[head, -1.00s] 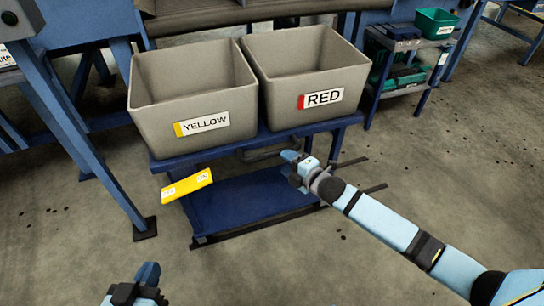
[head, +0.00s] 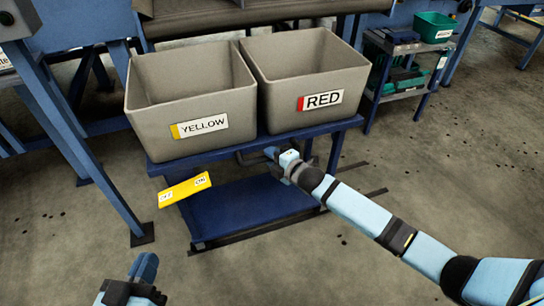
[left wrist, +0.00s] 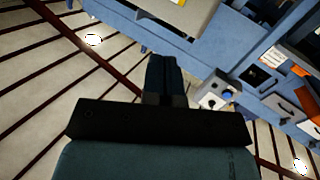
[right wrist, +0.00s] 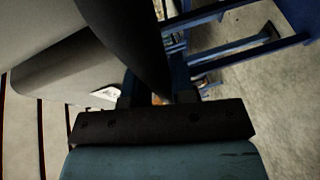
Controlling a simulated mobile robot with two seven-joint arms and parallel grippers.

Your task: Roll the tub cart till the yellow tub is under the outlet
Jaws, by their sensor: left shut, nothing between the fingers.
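The tub cart (head: 240,205) is a blue two-level frame. Its upper shelf holds the grey tub labelled YELLOW (head: 165,100) on the left and the grey tub labelled RED (head: 330,75) on the right. Both tubs look empty. A dark handle bar (head: 248,158) runs below the front of the upper shelf. My right gripper (head: 275,155) is at this bar; in the right wrist view its fingers stand apart with a dark bar between them. My left gripper (head: 147,268) is shut and empty, low in front of the cart. I cannot make out the outlet.
A yellow tilted plate with small end labels (head: 185,190) is at the cart's lower left front. A blue machine leg (head: 85,155) stands left of the cart. A small shelf with green bins (head: 405,48) is at the back right. Floor in front and right is clear.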

